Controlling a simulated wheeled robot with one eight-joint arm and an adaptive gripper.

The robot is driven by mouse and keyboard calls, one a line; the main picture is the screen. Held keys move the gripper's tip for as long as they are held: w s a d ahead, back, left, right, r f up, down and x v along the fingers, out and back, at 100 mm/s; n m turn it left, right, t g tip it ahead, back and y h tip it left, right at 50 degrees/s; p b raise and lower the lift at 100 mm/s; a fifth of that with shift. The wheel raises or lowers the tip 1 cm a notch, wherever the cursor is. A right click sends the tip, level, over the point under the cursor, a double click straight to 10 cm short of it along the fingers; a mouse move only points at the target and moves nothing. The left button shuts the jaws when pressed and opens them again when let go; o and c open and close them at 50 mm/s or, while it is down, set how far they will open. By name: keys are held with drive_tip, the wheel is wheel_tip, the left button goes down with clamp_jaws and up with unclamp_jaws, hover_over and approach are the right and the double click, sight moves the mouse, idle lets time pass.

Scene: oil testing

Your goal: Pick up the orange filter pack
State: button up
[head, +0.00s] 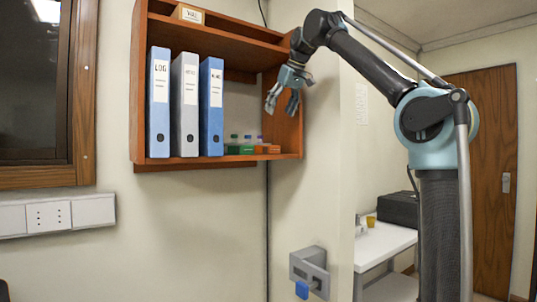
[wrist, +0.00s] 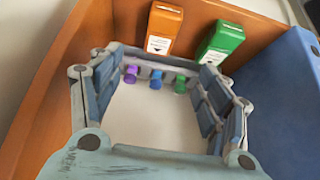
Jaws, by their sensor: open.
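The orange filter pack (head: 268,149) stands near the right end of the shelf's lower board. In the wrist view the orange filter pack (wrist: 163,30) is upright with a white label, beyond the fingertips and left of a green pack (wrist: 221,43). My gripper (head: 281,109) is open and empty, in front of the shelf's right side and above the packs. In the wrist view my gripper (wrist: 160,72) frames several coloured caps between its spread fingers. It appears apart from the orange pack.
The wooden shelf (head: 218,24) has a right side wall close to my gripper. Three binders, including a blue one (head: 211,108), stand left of the packs. Vials with purple (wrist: 130,74), blue (wrist: 155,79) and green (wrist: 180,84) caps are near the packs. A box (head: 188,14) sits on top.

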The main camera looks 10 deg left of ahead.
approach(267, 150)
drive_tip(key=w+a+f, duration=0.1)
drive_tip(key=w+f, duration=0.1)
drive_tip(key=w+a+f, duration=0.1)
drive_tip(key=w+a, duration=0.1)
drive_tip(key=w, duration=0.1)
drive_tip(key=w+a+f, duration=0.1)
drive_tip(key=w+f, duration=0.1)
drive_tip(key=shift+w+a+f, duration=0.3)
drive_tip(key=shift+w+a, duration=0.05)
drive_tip(key=shift+w, duration=0.05)
drive_tip(key=shift+c, duration=0.6)
drive_tip(key=c, duration=1.1)
